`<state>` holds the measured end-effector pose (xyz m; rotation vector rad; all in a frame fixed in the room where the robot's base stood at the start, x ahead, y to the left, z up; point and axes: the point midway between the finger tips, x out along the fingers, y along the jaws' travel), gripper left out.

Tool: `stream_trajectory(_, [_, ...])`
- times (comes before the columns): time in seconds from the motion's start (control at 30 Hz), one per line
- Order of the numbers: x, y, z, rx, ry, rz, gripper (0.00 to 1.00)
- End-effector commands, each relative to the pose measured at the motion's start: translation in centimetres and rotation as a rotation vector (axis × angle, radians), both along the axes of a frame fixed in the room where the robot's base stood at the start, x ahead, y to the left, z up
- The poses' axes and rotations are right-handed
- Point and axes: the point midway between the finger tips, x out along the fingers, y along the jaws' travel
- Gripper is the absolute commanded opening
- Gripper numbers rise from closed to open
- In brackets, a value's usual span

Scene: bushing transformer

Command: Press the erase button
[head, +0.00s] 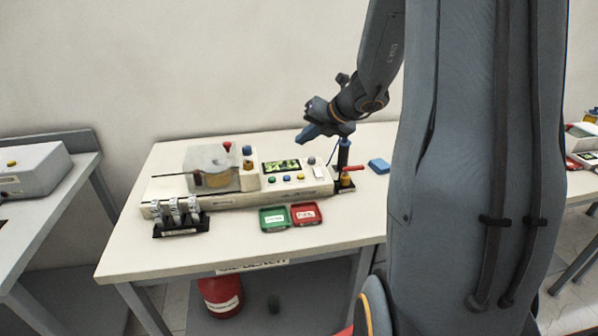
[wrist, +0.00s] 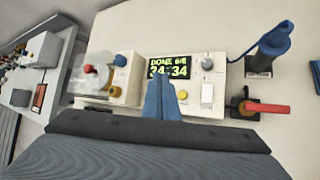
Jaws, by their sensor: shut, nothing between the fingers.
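The control panel (head: 325,184) is a white box on the table. Its lit display (head: 282,166) shows green text; in the wrist view the display (wrist: 168,66) seems to read "DONE" above "34.34". A row of small coloured buttons (head: 286,178) lies below the display. I cannot read any label that marks the erase button. A yellow button (wrist: 182,96) shows in the wrist view just right of my fingers; the other buttons there are hidden behind them. In the wrist view my gripper (wrist: 160,82) covers the display's lower-left part.
A clear-covered chamber (head: 210,168) stands left of the panel. A blue block (head: 379,166) lies right.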

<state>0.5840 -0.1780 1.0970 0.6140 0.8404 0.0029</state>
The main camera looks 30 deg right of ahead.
Motion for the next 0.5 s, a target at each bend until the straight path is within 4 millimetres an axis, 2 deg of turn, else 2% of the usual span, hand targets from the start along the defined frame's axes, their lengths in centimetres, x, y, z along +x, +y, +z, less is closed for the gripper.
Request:
stream_trajectory(0.27, [0.0, 0.0, -0.2, -0.002, 0.0, 0.003, 0.0])
stream_trajectory(0.5, [0.1, 0.2, -1.4, -0.003, 0.0, 0.006, 0.0])
